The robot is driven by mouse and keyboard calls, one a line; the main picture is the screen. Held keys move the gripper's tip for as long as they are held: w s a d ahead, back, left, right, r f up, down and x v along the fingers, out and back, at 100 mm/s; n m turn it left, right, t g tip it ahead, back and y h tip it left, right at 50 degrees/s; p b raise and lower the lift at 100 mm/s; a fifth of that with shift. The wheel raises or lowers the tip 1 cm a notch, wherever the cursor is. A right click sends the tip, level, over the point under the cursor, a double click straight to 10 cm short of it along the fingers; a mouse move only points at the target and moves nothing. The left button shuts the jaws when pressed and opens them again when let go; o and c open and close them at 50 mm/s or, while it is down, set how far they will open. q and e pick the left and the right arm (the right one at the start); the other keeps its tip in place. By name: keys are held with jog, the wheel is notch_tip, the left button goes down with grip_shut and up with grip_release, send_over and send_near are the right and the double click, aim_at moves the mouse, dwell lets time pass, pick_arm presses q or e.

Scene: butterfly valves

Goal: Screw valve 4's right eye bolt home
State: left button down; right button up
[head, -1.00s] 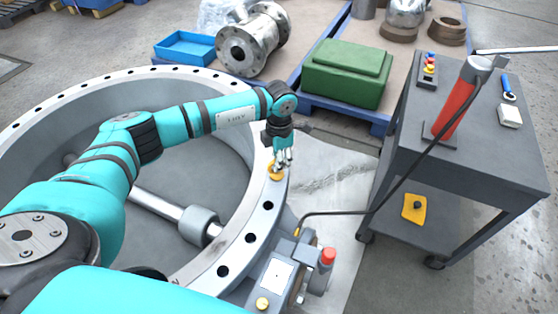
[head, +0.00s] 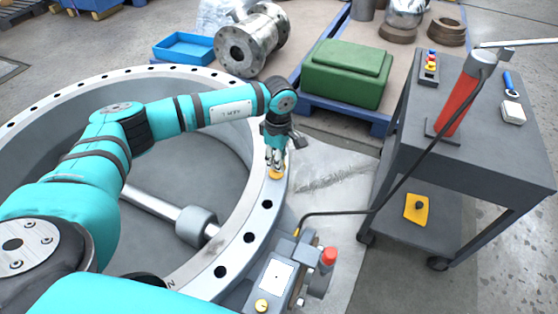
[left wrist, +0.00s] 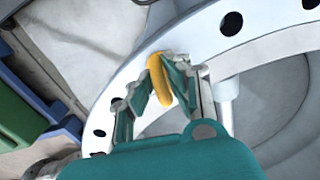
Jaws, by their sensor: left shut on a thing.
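The yellow eye bolt (head: 277,174) stands at the right side of the big valve's grey flange ring (head: 262,203). My left gripper (head: 275,166) comes down on it from above and is shut on it. In the left wrist view the bolt's yellow eye (left wrist: 159,82) sits between the fingers (left wrist: 165,75), close against the white flange face. The fingers hide part of the eye, and its shank is not visible, so I cannot tell how deep it sits. My right gripper is not in view.
A grey actuator box (head: 270,276) with a red knob sits at the ring's lower right, with a cable running to the grey cart (head: 480,140). A green case (head: 346,72) and a blue tray (head: 184,47) stand behind. Open floor lies between ring and cart.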

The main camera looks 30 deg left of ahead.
pick_arm(q)
jog(key=m+b, duration=0.1)
jog(key=m, duration=0.2)
jog(key=shift+m, duration=0.4)
jog(key=shift+s+m, duration=0.1)
jog(key=shift+m, duration=0.3)
jog(key=m+b, duration=0.1)
jog(key=m, duration=0.2)
jog(key=m+b, duration=0.1)
jog(key=m, duration=0.2)
jog(key=shift+s+a+m, duration=0.15)
jog(key=shift+a+m, duration=0.05)
jog(key=shift+m, duration=0.2)
jog(key=shift+r+m, duration=0.1)
jog(key=shift+m, duration=1)
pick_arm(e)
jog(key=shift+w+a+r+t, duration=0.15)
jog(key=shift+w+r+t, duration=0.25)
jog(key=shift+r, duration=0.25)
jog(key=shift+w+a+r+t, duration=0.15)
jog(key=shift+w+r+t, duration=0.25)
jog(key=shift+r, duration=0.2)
pick_arm(q)
jog(key=c, duration=1.3)
grip_release()
jog(key=shift+s, duration=0.1)
jog(key=shift+c, duration=0.2)
